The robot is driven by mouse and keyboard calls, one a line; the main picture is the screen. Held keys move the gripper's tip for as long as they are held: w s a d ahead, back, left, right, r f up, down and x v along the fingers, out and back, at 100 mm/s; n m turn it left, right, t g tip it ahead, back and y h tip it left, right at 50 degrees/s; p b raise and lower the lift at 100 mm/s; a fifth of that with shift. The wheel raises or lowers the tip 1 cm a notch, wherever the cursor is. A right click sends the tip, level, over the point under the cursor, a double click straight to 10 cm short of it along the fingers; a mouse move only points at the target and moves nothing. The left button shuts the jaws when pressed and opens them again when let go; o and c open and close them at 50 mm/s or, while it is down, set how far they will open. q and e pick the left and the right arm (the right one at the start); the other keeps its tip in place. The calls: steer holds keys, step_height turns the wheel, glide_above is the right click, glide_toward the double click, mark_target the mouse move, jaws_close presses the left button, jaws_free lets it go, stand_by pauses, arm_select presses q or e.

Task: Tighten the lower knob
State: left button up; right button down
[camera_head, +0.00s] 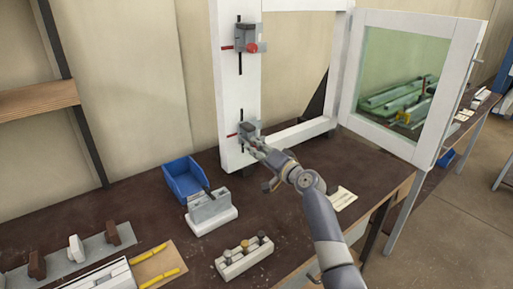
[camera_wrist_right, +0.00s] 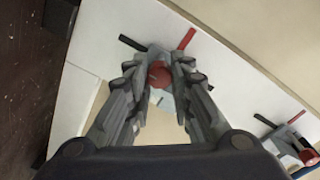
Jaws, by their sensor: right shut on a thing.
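The lower clamp (camera_head: 249,129) is a grey block with a red bar and a black bar on the white upright (camera_head: 229,90). My right gripper (camera_head: 259,147) reaches it from the lower right and hides its knob in the head view. In the right wrist view the red lower knob (camera_wrist_right: 158,73) sits between the fingertips of my right gripper (camera_wrist_right: 157,72), which is shut on it. The upper clamp (camera_head: 245,37) has a red knob (camera_head: 252,48) and is untouched. My left gripper is not in view.
A white-framed glass door (camera_head: 349,107) stands open to the right of the frame. A blue bin (camera_head: 183,178), a grey block on a white base (camera_head: 211,213) and a stand with several knobs (camera_head: 244,259) are on the dark bench (camera_head: 150,225).

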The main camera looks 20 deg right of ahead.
steer(key=shift+m, duration=0.6)
steer(key=c, duration=1.4)
jaws_free()
steer(key=shift+d, duration=0.1)
steer(key=v, duration=1.2)
steer(key=shift+s+f, duration=0.1)
steer(key=shift+f, duration=0.05)
